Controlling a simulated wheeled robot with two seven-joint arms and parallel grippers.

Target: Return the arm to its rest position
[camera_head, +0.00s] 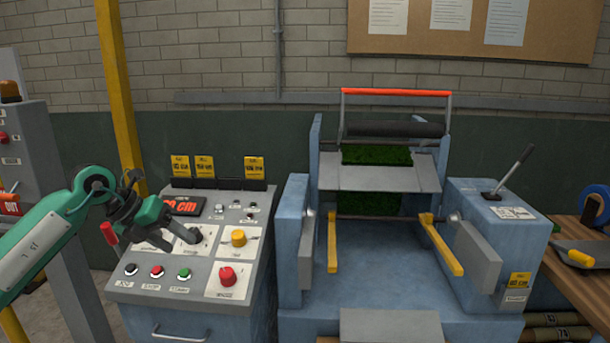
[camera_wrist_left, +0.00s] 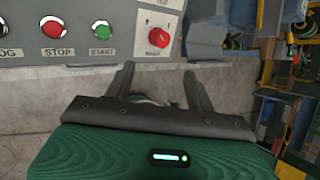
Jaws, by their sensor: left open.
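My green left arm comes in from the left in the head view. Its left gripper (camera_head: 176,240) is over the sloped control panel (camera_head: 142,292), in front of its upper left part. In the left wrist view the two dark fingers of the left gripper (camera_wrist_left: 158,80) stand apart with nothing between them. Beyond them are the panel's front edge and the grey floor. The gripper partly hides the panel's display and a dial. Whether it touches the panel cannot be told. My right gripper is in neither view.
The panel carries a red stop button (camera_head: 157,271), a green start button (camera_head: 184,274), a yellow knob (camera_head: 238,238) and a red knob (camera_head: 227,276). A blue turf machine (camera_head: 385,285) stands to the right. A yellow post (camera_head: 121,100) rises behind the arm.

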